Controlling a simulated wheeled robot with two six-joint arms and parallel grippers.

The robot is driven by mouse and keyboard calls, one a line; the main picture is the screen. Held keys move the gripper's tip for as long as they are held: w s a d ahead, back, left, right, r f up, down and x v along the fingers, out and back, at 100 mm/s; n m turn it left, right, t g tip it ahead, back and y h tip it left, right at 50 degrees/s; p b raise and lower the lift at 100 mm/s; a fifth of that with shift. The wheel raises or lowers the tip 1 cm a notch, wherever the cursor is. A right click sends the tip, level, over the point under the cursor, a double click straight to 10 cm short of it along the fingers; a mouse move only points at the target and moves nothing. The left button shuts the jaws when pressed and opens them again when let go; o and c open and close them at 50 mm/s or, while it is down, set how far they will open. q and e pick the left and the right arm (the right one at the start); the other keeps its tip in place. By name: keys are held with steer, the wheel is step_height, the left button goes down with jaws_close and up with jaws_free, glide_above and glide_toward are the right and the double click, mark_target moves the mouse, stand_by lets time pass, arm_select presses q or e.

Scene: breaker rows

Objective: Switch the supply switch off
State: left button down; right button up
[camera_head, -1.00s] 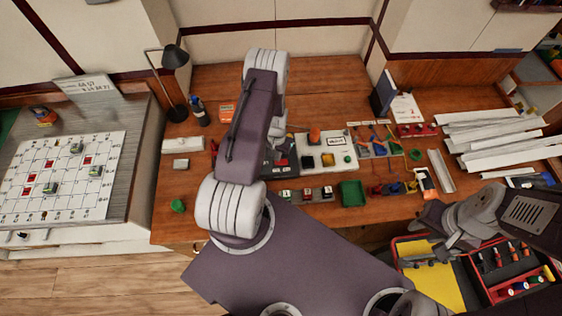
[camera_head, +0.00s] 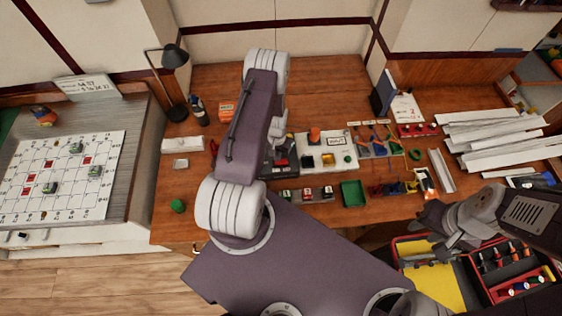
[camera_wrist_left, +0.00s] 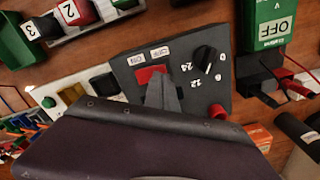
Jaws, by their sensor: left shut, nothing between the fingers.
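The dark grey supply unit (camera_wrist_left: 205,95) fills the middle of the left wrist view, with a black knob (camera_wrist_left: 205,58) marked 0, 12 and 24. Its red supply switch (camera_wrist_left: 150,73) sits beside small ON and OFF labels. My left gripper (camera_wrist_left: 161,92) is shut and empty, its tips right at the switch and covering part of it. I cannot tell whether they touch it, nor which way the switch is set. In the head view my left arm hides the gripper and part of the supply unit (camera_head: 283,165). My right gripper (camera_head: 450,240) is low at the right, its fingers unclear.
A white board (camera_head: 340,160) with a WAIT sign (camera_head: 336,141) adjoins the supply unit. A green box with an OFF label (camera_wrist_left: 275,20) stands close by.

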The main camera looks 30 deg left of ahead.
arm_select(q)
steer(key=shift+f+b, duration=0.85)
steer(key=shift+f, duration=0.15)
steer(key=shift+r, duration=0.1)
step_height(320, 180, up, 7)
steer(key=p, duration=0.5)
stand_by(0.3)
stand_by(0.4)
